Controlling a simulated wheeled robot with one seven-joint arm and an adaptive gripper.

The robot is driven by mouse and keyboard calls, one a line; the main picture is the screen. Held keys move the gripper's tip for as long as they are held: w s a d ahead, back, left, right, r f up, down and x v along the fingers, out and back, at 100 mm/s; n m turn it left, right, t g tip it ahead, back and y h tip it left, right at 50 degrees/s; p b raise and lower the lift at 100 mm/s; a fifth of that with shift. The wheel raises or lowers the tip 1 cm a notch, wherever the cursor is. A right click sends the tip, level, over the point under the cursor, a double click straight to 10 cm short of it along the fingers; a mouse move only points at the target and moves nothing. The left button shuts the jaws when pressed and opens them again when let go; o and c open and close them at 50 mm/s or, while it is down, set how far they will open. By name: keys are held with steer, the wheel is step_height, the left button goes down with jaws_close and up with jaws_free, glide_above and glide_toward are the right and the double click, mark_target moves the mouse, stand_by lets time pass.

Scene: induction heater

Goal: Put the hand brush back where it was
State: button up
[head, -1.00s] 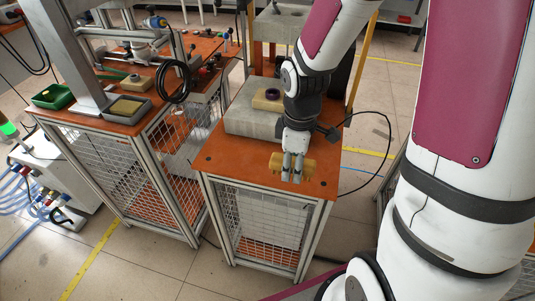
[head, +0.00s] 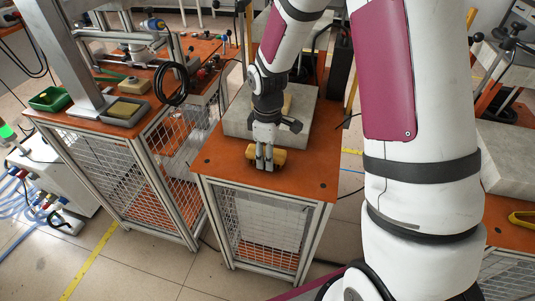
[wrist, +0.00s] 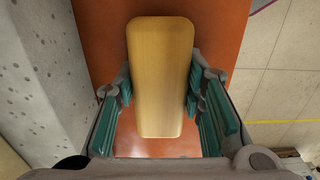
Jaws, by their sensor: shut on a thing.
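The hand brush shows as a wooden block (head: 281,157) across the front part of the orange-topped table (head: 225,168). Its smooth wooden back (wrist: 160,70) faces the camera in the wrist view; any bristles are hidden. My gripper (head: 264,167) points down and is shut on the brush. In the wrist view a green-padded finger lies along each long side of it. The brush is over the orange top; I cannot tell whether it touches it.
A grey concrete block (head: 236,122) stands just behind on the same table. On the left workbench are a green tray (head: 48,98), a grey tray (head: 108,118) and a coiled black cable (head: 171,82). The orange top's right front part is clear.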

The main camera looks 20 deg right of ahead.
steer(key=shift+f, duration=0.15)
steer(key=o, duration=1.1)
step_height(320, 180, up, 12)
steer(key=s+r+m+t, duration=0.2)
steer(key=s+r+m, duration=0.3)
steer(key=s+r, duration=0.7)
steer(key=s+r+m+t, duration=0.1)
steer(key=s+m, duration=0.4)
steer(key=s, duration=0.8)
steer(key=shift+r+m+t, duration=0.3)
steer(key=shift+m+t, duration=0.1)
